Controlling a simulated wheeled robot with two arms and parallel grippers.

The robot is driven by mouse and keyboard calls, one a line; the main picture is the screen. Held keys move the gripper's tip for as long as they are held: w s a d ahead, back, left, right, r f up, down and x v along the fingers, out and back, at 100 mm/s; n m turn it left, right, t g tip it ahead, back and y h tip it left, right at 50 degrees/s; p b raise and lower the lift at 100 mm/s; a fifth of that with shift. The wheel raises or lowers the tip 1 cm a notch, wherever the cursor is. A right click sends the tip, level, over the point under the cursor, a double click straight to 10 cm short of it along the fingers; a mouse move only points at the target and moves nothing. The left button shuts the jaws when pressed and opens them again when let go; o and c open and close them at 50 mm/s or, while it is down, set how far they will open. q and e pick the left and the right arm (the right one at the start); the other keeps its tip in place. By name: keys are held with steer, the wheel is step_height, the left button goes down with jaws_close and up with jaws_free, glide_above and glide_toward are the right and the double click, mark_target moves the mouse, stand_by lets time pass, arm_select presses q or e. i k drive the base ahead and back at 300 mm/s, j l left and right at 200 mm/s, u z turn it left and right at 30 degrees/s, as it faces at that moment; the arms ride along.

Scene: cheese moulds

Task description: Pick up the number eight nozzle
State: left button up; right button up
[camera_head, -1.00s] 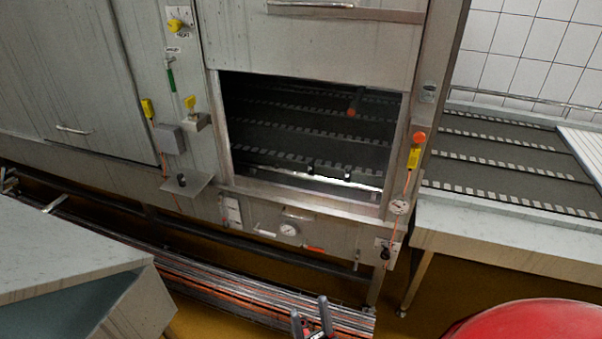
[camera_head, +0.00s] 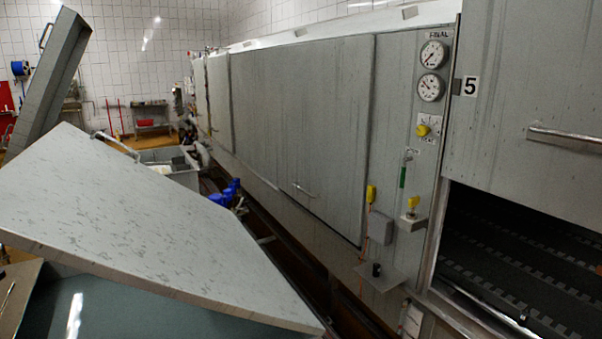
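I cannot make out a nozzle marked eight in this view. A metal bracket shelf (camera_head: 385,276) sticks out from the machine's front below the yellow-handled valves. A small dark cylindrical piece (camera_head: 376,269) stands on it, too small to identify. Neither of my grippers is in view.
A large tilted metal lid (camera_head: 140,215) fills the left foreground. A narrow gap lies between them. Blue objects (camera_head: 226,194) sit beyond the lid.

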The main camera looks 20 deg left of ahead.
mark_target(376, 266)
steer(key=i+l+z, duration=0.5)
steer(key=i, duration=0.25)
steer(key=l, duration=0.1)
